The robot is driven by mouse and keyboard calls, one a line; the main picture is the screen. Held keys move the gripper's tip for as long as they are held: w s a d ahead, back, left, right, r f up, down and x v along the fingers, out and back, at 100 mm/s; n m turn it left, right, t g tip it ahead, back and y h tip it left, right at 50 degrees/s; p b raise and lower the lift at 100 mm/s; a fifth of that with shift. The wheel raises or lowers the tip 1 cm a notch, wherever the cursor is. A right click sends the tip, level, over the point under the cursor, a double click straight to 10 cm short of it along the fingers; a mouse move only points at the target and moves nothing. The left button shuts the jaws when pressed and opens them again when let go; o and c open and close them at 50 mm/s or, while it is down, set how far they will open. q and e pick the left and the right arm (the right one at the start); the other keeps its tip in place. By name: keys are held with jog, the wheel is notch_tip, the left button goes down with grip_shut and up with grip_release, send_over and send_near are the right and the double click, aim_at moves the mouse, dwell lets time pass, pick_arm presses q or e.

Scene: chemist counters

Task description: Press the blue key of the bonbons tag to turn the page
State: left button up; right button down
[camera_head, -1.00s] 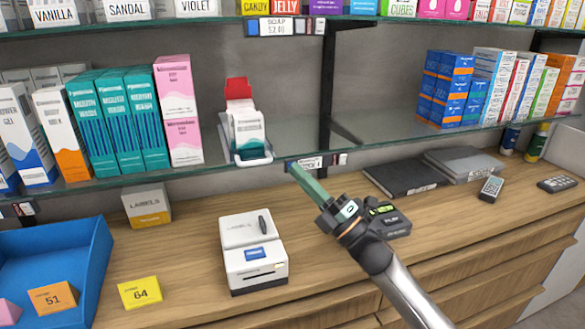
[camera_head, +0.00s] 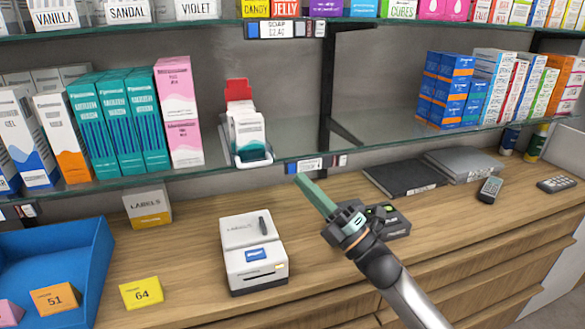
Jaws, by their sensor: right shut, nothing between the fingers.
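A small electronic tag (camera_head: 311,164) sits on the front edge of the lower glass shelf. Its text is too small to read, so I cannot tell whether it is the bonbons tag. A blue key (camera_head: 292,168) shows at its left end, with dark and reddish keys at its right end. A similar tag (camera_head: 283,29) on the upper shelf edge seems to read SOAP, with a blue key at its left. My right gripper (camera_head: 301,181) is shut and empty, its green fingertips just below the lower tag's blue key, seemingly apart from it. My left gripper is not in view.
A label printer (camera_head: 252,262) and a dark device (camera_head: 394,222) stand on the wooden counter (camera_head: 190,270). Boxes crowd the lower shelf's left and right. A red and white dispenser (camera_head: 246,128) stands near the tag. A blue tray (camera_head: 75,250) is at left.

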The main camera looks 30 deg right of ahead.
jog(key=s, duration=0.2)
jog(key=s+a, duration=0.1)
jog(key=shift+s+p, duration=0.3)
jog(key=shift+s, duration=0.05)
dwell(0.7)
